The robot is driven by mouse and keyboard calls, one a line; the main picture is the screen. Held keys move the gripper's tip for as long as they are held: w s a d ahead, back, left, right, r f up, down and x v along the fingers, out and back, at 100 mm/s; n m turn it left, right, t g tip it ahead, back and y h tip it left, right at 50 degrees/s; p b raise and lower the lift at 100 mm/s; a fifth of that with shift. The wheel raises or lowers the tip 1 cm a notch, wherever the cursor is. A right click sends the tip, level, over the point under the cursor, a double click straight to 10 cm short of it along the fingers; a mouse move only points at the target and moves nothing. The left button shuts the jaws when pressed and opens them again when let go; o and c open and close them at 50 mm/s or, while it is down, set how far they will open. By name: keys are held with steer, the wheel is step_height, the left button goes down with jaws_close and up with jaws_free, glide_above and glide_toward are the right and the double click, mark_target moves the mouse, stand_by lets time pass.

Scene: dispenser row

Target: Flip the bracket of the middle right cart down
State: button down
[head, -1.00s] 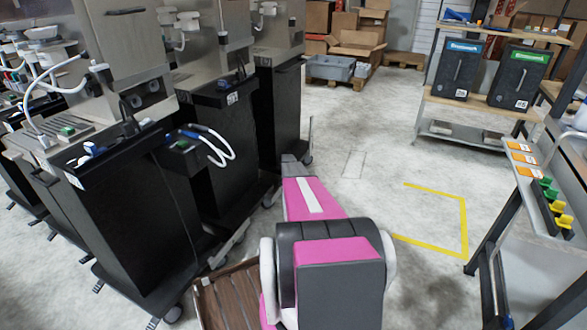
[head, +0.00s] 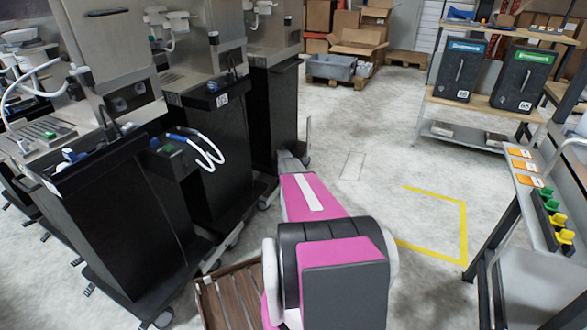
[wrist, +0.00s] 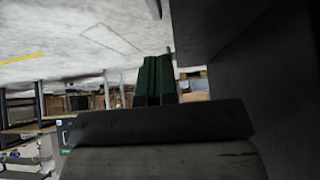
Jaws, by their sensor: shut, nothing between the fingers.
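A row of black carts with grey dispensers fills the left of the head view. The nearest full cart (head: 115,225), a middle cart (head: 217,160) and a far cart (head: 275,110) stand one behind another. A thin grey upright plate (head: 308,137) shows beside the far cart, and a low grey bar (head: 220,252) lies at the middle cart's foot. I cannot tell which is the bracket. My pink arm reaches forward along the carts' right side. In the wrist view my gripper's dark green fingers (wrist: 155,80) are together and empty, beside a dark panel (wrist: 270,90).
A brown slatted pallet (head: 230,298) lies on the floor by my arm. A shelf with two black bins (head: 458,72) stands at the back right, and a bench with coloured knobs (head: 550,212) at the right. The floor with yellow tape (head: 463,225) is clear.

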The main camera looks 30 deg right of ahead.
step_height(320, 180, up, 10)
steer(key=shift+s, duration=0.15)
stand_by(0.3)
steer(key=shift+a, duration=0.1)
